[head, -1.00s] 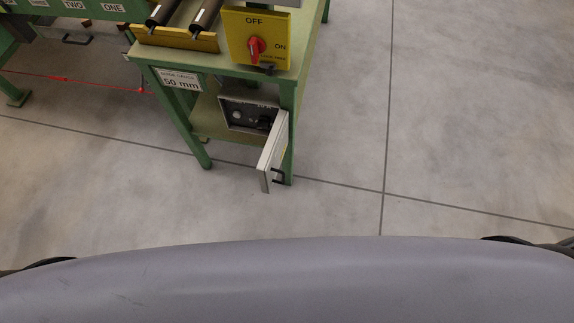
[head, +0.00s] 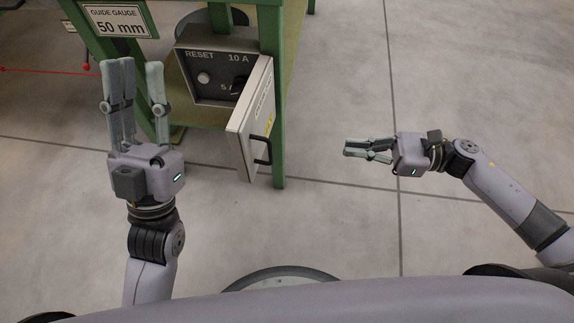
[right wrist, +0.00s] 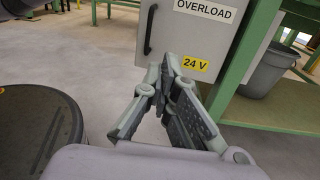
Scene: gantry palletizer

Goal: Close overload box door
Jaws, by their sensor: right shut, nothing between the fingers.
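The overload box (head: 212,74) is a grey box with a RESET button and a dial, fixed under the green stand. Its pale door (head: 248,120) stands open toward me, with a black handle (head: 262,150) on its outer face. The right wrist view shows the door (right wrist: 180,40) labelled OVERLOAD and 24 V, with the handle (right wrist: 150,28) at its left. My left gripper (head: 135,72) is open and empty, left of the box. My right gripper (head: 352,148) is shut and empty, to the right of the door and apart from it.
A green leg (head: 276,165) of the stand rises just behind the door. A GUIDE GAUGE 50 mm sign (head: 118,20) is at the upper left. The floor (head: 340,230) before me is clear.

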